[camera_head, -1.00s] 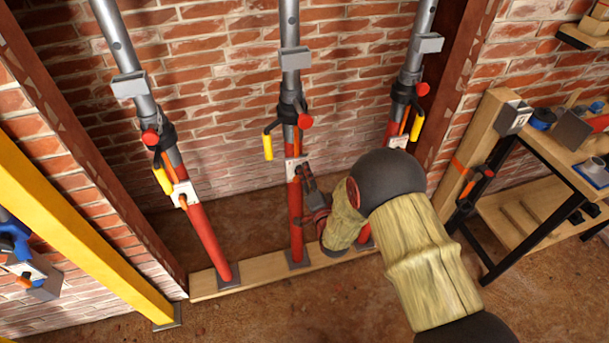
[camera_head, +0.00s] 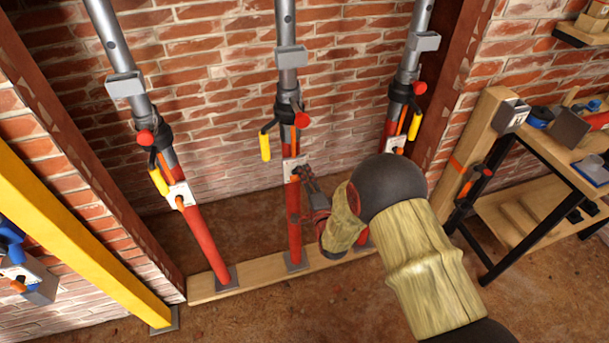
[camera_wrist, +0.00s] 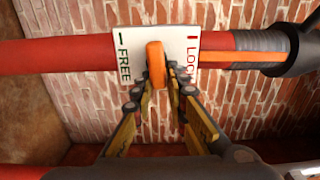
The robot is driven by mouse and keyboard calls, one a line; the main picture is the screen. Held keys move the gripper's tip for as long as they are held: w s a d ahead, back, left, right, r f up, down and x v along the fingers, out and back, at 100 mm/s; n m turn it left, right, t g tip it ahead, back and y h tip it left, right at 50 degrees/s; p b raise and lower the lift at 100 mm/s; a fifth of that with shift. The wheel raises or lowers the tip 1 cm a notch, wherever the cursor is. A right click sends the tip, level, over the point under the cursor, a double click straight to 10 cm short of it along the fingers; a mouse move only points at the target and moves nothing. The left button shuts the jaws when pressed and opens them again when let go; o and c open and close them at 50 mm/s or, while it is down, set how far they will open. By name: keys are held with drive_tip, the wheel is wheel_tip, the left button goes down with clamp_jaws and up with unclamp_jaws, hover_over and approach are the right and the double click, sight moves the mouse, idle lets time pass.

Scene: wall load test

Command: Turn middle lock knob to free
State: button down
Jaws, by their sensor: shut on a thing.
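The middle prop, a red and grey post (camera_head: 293,220), stands against the brick wall. Its white plate (camera_head: 289,170) also shows in the wrist view (camera_wrist: 130,38), marked FREE on the left and LOCK on the right. The orange lock knob (camera_wrist: 156,62) sits on that plate between the two words. It stands nearly upright in the wrist view, across the post. My gripper (camera_wrist: 158,92) is shut on the knob, with a fingertip on each side of its near end. In the head view my gripper (camera_head: 304,174) is at the plate, and the knob is hard to make out.
The left prop (camera_head: 205,240) and right prop (camera_head: 390,130) stand on either side, each with a yellow-gripped handle. A wooden sill (camera_head: 215,285) lies under the props. A yellow beam (camera_head: 75,235) leans at the left. A workbench (camera_head: 540,190) stands at the right.

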drive_tip(key=shift+s+d+f, duration=0.2)
drive_tip(key=shift+f, duration=0.5)
drive_tip(key=c, duration=2.1)
unclamp_jaws()
drive_tip(key=shift+o, duration=1.3)
drive_tip(key=shift+w+r, duration=0.1)
drive_tip(key=shift+r, duration=0.05)
drive_tip(key=shift+o, duration=0.2)
drive_tip(key=shift+a+r, duration=0.1)
drive_tip(key=shift+r, duration=0.05)
drive_tip(key=shift+r, duration=0.1)
drive_tip(key=v, duration=1.2)
